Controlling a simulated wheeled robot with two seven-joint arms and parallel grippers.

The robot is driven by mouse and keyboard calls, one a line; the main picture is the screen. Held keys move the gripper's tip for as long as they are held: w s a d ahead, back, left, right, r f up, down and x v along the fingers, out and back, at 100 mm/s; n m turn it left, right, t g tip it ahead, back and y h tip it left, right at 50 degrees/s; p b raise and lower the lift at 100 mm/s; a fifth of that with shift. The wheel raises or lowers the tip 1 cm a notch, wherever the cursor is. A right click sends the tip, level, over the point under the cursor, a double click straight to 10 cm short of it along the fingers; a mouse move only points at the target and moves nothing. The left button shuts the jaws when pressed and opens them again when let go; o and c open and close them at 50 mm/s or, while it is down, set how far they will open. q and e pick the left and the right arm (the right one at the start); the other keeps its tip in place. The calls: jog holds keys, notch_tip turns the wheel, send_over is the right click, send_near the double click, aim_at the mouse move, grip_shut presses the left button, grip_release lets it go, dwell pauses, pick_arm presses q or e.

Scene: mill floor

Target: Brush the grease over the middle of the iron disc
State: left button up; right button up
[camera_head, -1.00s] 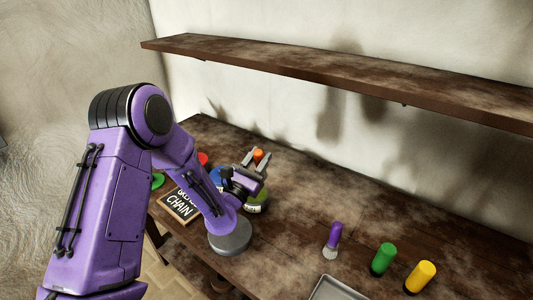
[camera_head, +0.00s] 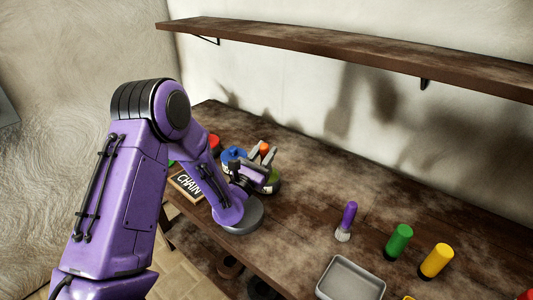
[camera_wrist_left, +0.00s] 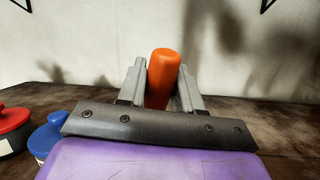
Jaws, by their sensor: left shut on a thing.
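My left gripper (camera_head: 263,152) is shut on an orange handle (camera_head: 264,147), probably a brush. In the left wrist view the orange handle (camera_wrist_left: 164,77) stands upright between the two grey fingers. Its lower end is hidden, so I cannot see bristles or grease.
A red tin (camera_wrist_left: 12,120) and a blue tin (camera_wrist_left: 48,134) stand left of the gripper. A CHAIN sign (camera_head: 186,186) lies near them. A purple-handled brush (camera_head: 349,214), green cylinder (camera_head: 398,241), yellow cylinder (camera_head: 437,260) and grey tray (camera_head: 350,278) are right. A shelf (camera_head: 330,53) overhangs the back.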

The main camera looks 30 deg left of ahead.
pick_arm(q)
jog(key=shift+s+d+r, duration=0.1)
jog(key=shift+f, duration=0.25)
jog(key=shift+f+b, duration=0.45)
jog(key=shift+b, duration=0.15)
dwell(1.1)
notch_tip(320, 180, up, 7)
jog(key=p, duration=0.6)
jog(key=shift+r, duration=0.1)
dwell(0.3)
dwell(0.4)
